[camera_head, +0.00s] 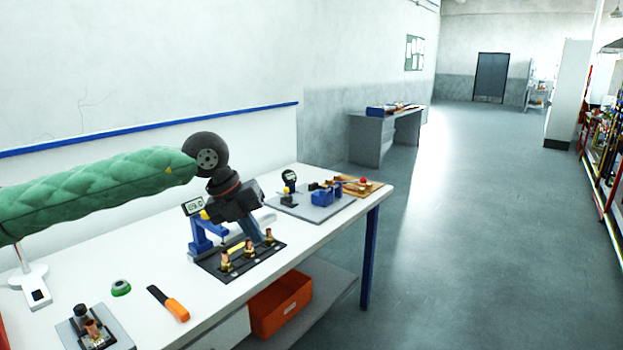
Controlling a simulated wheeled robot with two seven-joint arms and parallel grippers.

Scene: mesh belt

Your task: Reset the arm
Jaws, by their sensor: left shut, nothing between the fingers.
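My left arm comes in from the left in a green quilted sleeve, with its dark wrist bent down over the white workbench (223,296). My left gripper (256,232) points down and is shut with nothing in it. It is just behind a dark tray (215,268) that holds several brass-coloured fittings (249,248). I cannot tell how high the fingertips are above the bench. A blue stand with a small display (196,236) is to the left of the gripper, partly hidden by my wrist. My right gripper is not in view.
An orange-handled tool (171,305), a green ring (121,288) and a grey plate with metal parts (118,326) lie at the front left. A grey board with blue fixtures (313,205) is at the far end. An orange bin (280,307) sits below. Open floor lies right.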

